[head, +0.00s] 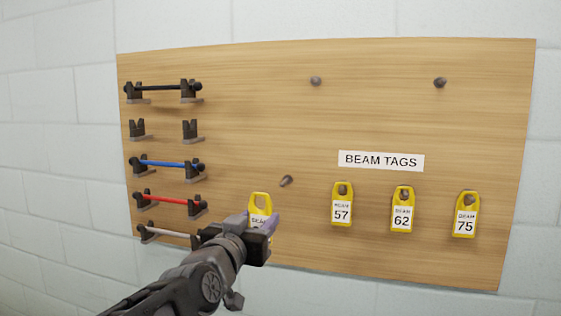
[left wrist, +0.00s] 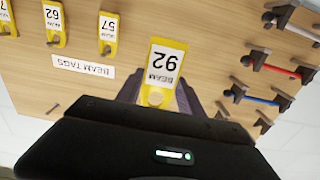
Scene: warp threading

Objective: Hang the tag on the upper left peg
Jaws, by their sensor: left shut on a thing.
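My left gripper (head: 262,226) is shut on a yellow beam tag (head: 260,202) and holds it in front of the lower middle of the wooden board. The tag's holed end points up in the head view, and the gripper hides its lower part. In the left wrist view the tag (left wrist: 163,66) shows between the two fingers (left wrist: 158,95), its number upside down. The upper left peg (head: 315,81) is bare, above and to the right of the tag and well apart from it. My right gripper is not in view.
The upper right peg (head: 440,83) and a lower peg (head: 286,181) are bare. Tags 57 (head: 342,212), 62 (head: 402,221) and 75 (head: 465,224) hang under the BEAM TAGS label (head: 381,161). Brackets with coloured rods (head: 168,163) line the left.

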